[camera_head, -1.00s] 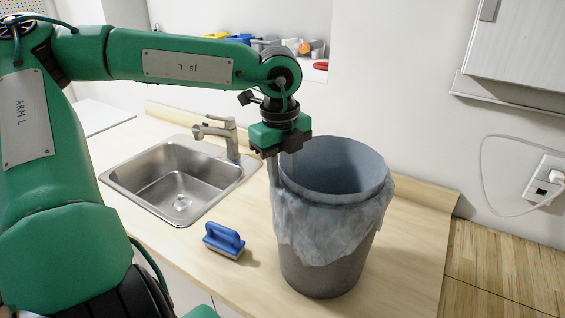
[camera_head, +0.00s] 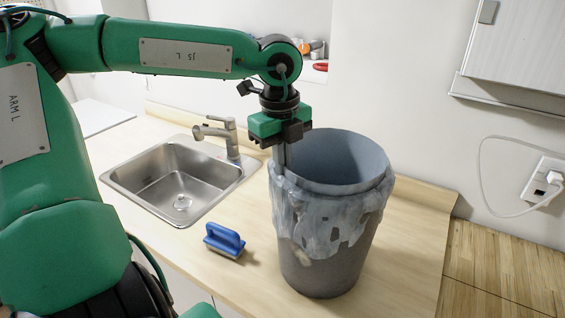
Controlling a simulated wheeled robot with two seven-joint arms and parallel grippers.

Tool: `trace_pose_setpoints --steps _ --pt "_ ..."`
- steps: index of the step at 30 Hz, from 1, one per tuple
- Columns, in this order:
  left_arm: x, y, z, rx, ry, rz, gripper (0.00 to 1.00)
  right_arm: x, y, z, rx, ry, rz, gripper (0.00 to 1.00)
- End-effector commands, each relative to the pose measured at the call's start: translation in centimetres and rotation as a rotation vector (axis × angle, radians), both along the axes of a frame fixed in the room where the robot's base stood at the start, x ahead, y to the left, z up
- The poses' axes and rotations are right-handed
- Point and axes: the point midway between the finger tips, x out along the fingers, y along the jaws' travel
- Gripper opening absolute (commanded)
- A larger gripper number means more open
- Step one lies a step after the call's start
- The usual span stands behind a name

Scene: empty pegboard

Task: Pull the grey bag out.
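The grey bag (camera_head: 318,222) lines a grey bin on the counter, and its edge is folded over the bin's rim. Its outer skirt looks ragged, and the bin wall shows through gaps in it. My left gripper (camera_head: 283,168) points down at the left side of the rim. Its fingers are close together and appear shut on the bag's edge there. The fingertips are partly hidden against the bag. My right gripper is not in view.
The grey bin (camera_head: 322,276) stands upright on the wooden counter (camera_head: 405,262). A blue-handled brush (camera_head: 224,240) lies to its left. A steel sink (camera_head: 180,182) with a tap (camera_head: 228,138) is further left. A wall socket with a cable (camera_head: 545,185) is at right.

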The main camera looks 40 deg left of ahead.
Motion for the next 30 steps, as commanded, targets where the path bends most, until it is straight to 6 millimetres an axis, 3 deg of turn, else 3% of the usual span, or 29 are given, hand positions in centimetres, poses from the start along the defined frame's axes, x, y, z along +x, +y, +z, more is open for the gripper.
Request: trace_pose_setpoints --steps 30 --pt "0.0 0.0 5.3 0.000 0.000 0.000 0.00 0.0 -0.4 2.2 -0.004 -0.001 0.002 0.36"
